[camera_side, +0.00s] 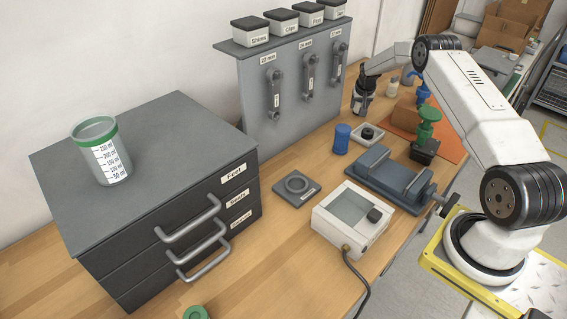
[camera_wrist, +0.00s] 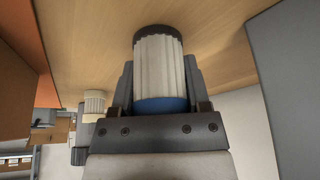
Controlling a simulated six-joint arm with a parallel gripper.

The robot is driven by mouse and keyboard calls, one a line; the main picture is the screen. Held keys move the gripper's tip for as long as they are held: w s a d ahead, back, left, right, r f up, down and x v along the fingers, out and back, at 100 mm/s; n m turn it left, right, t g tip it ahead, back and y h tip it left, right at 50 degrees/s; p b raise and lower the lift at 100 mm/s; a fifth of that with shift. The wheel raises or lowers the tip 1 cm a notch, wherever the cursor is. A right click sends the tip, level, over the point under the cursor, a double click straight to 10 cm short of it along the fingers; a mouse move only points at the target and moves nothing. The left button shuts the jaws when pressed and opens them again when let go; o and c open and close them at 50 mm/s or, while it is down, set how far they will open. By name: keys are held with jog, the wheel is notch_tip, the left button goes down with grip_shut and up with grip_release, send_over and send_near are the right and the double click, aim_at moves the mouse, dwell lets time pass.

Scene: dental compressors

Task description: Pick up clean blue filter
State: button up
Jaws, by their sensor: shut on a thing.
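The filter with white pleats, a blue band and a dark end cap (camera_wrist: 159,62) is between my gripper's two dark fingers in the wrist view. My gripper (camera_wrist: 159,88) is shut on its sides. The filter's dark end is at or very near the wooden table, and I cannot tell if it touches. In the side view my gripper (camera_side: 364,98) is low at the far part of the bench, beside the grey tool panel, and the filter is mostly hidden there. A cream-coloured pleated filter (camera_wrist: 94,104) stands apart to the left in the wrist view; it also shows in the side view (camera_side: 392,88).
A grey tool panel (camera_side: 290,95) stands close to my gripper. A blue cylinder (camera_side: 342,138), a small square holder (camera_side: 368,134), a grey cradle (camera_side: 390,178) and a white box with a knob (camera_side: 350,218) are nearer. An orange mat (camera_side: 450,148) lies right.

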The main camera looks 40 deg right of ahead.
jog(key=shift+r, duration=0.2)
jog(key=shift+r, duration=1.5)
jog(key=s+a+r, duration=0.7)
jog(key=s+r, duration=0.2)
jog(key=s, duration=0.2)
jog(key=shift+s+a+r, duration=0.3)
jog(key=shift+s+a, duration=0.05)
jog(key=shift+a, duration=0.05)
jog(key=shift+a, duration=0.1)
